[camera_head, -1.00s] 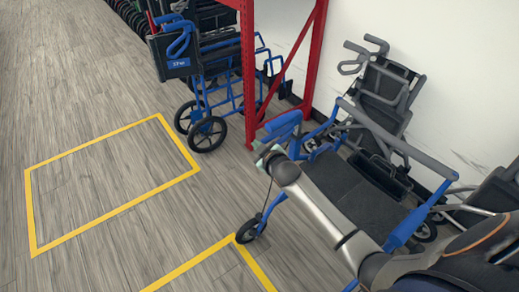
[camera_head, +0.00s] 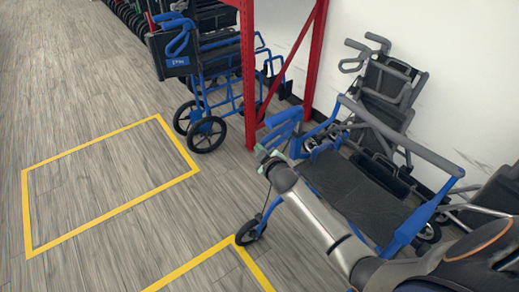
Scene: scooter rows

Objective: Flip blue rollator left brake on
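A blue rollator (camera_head: 410,228) with a dark seat (camera_head: 350,195) and a grey curved back bar (camera_head: 400,138) stands at the right in the head view. My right arm reaches across it from the lower right. My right gripper (camera_head: 262,155) is beside the blue handle (camera_head: 283,118) at the rollator's left end, just below it in the picture. Its fingers are small and partly hidden, so I cannot tell whether they are open or touching anything. The brake lever itself is not clearly visible. My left gripper is not in view.
A red rack post (camera_head: 248,80) stands just behind the handle. A blue wheelchair (camera_head: 205,75) is at the upper middle. A folded grey rollator (camera_head: 385,90) leans by the white wall. Yellow floor lines (camera_head: 90,145) mark free floor at the left.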

